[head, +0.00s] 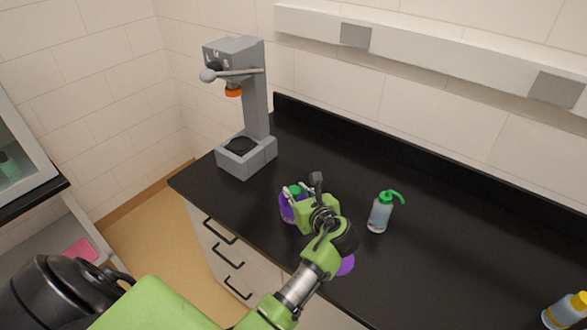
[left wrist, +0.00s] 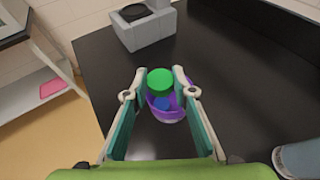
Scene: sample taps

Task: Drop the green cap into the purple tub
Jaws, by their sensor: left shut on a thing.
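The green cap (left wrist: 160,80) is between the two fingertips of my left gripper (left wrist: 159,76), which is shut on it. The cap also shows in the head view (head: 297,189). The purple tub (left wrist: 177,112) is below and just beyond the fingers in the left wrist view, with something blue inside it. In the head view the tub (head: 287,209) stands on the black counter, partly hidden by my left gripper. The cap overlaps the tub's far rim in the wrist view; I cannot tell the height between them. My right gripper is not in view.
A grey stand with a lever and orange nozzle (head: 233,91) is at the back left of the black counter (head: 430,260). A green-topped squeeze bottle (head: 381,214) stands right of my gripper. Something purple (head: 346,265) shows beside my arm. A yellow-capped bottle (head: 566,313) is far right.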

